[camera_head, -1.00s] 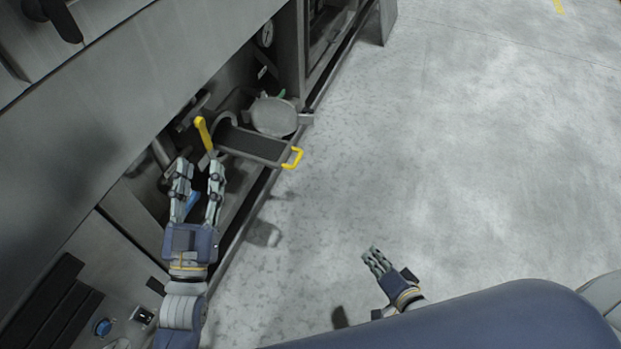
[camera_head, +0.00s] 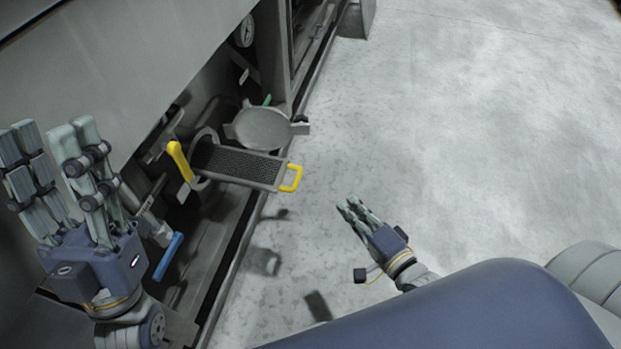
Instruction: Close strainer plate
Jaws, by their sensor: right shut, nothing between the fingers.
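The strainer plate (camera_head: 236,164) is a dark perforated tray with a grey frame and a yellow loop handle (camera_head: 291,178) at its outer end. It sticks out of a round opening (camera_head: 203,146) in the machine, towards the floor side. My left gripper (camera_head: 48,132) is large in the left of the view, its fingers spread and empty, apart from the plate and left of it. My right gripper (camera_head: 356,208) is small, shut and empty, above the floor to the right of the yellow handle and apart from it.
A round grey cover (camera_head: 262,129) stands open just behind the plate. A yellow lever (camera_head: 180,160) is left of the opening, and a blue-handled valve (camera_head: 168,257) is below it. The machine's panel (camera_head: 120,70) overhangs at upper left. The floor (camera_head: 460,150) on the right is clear.

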